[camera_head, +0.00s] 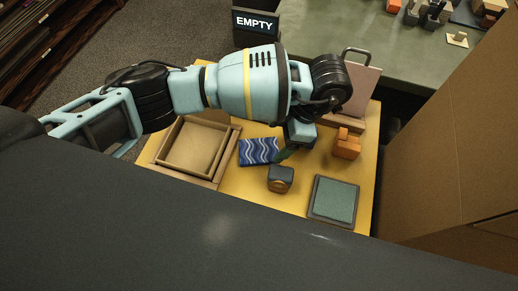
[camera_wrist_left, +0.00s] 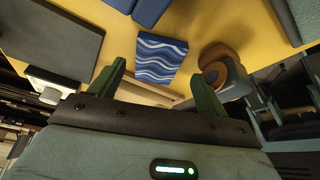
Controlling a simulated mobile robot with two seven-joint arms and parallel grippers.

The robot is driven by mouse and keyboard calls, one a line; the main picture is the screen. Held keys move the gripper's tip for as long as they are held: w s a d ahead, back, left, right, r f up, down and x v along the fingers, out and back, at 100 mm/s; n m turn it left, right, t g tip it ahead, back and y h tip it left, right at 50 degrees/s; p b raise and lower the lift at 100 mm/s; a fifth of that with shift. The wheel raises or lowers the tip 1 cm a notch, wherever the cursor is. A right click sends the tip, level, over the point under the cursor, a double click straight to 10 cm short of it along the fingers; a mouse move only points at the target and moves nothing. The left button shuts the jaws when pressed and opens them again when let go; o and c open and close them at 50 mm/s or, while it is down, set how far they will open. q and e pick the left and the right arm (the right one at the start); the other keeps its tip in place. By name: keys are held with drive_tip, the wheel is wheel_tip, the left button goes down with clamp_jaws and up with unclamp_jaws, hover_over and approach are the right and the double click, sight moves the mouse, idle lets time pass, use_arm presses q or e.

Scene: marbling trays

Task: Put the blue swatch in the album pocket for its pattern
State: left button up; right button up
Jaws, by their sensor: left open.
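The blue swatch (camera_head: 257,151) with pale wavy stripes lies flat on the yellow tabletop, right of a wooden tray. My left gripper (camera_head: 284,155) reaches down from above just right of the swatch, its dark green fingers partly hidden by my wrist. In the left wrist view the swatch (camera_wrist_left: 161,57) lies beyond the open, empty fingers (camera_wrist_left: 158,71), roughly in line with the gap between them. The gripper is apart from the swatch as far as I can tell. I cannot make out an album pocket for certain. My right gripper is not in view.
The shallow wooden tray (camera_head: 223,184) stands left. A dark block (camera_head: 281,178), an orange block (camera_head: 347,145) and a framed teal pad (camera_head: 334,201) stand right. A pinkish upright panel (camera_head: 364,88) is behind my wrist. An EMPTY sign (camera_head: 255,22) stands at the back.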

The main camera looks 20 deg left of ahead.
sight(266, 149)
use_arm(q)
drive_tip(key=x, duration=0.5)
drive_tip(key=shift+a, duration=0.15)
drive_tip(key=shift+c, duration=0.2)
drive_tip(key=c, duration=0.8)
drive_tip(key=shift+r, duration=0.15)
wheel_tip(266, 149, up, 10)
drive_tip(key=p, duration=0.1)
drive_tip(key=shift+p, duration=0.3)
